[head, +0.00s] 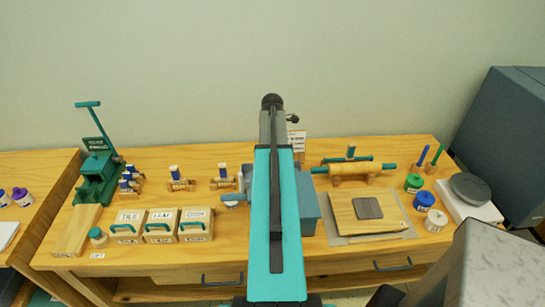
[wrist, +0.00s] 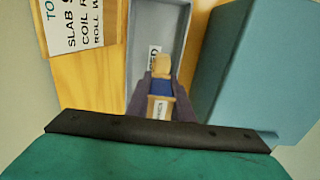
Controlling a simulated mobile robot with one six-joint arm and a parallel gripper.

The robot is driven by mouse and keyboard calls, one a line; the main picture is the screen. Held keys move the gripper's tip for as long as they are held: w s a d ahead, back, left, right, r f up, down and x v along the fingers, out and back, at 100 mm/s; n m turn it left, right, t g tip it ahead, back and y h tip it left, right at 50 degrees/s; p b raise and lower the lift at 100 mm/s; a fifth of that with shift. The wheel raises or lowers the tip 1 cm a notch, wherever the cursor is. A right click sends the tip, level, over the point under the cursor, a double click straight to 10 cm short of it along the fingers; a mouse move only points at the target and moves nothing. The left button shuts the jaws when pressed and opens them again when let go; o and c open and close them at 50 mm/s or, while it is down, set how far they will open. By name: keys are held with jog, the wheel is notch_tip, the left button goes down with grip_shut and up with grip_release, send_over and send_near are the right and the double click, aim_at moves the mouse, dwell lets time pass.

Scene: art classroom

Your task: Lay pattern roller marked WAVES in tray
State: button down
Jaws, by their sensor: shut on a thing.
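My gripper (wrist: 161,100) is shut on a small wooden roller (wrist: 161,66) with a blue band and a white label. The label's lettering is too small to read for certain. The roller is upright in the wrist picture, between the dark fingers. Beyond it lies a long grey tray (wrist: 134,48) with a white label inside, partly covered by the roller and fingers. I cannot tell whether the roller touches the tray. In the head view my arm hides the gripper and the held roller.
A blue-grey box (head: 309,207) stands right of my arm; a similar large box (wrist: 255,65) fills the wrist view's right. A text card (wrist: 78,22) is at upper left. Labelled wooden boxes (head: 160,226), small rollers on stands (head: 180,181) and a green press (head: 97,170) are left.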

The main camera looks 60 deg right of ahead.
jog(key=shift+f+b, duration=0.6)
jog(key=shift+f, duration=1)
jog(key=c, duration=1.1)
grip_release()
jog(key=shift+r+p, duration=2.9)
jog(key=shift+r, duration=2.15)
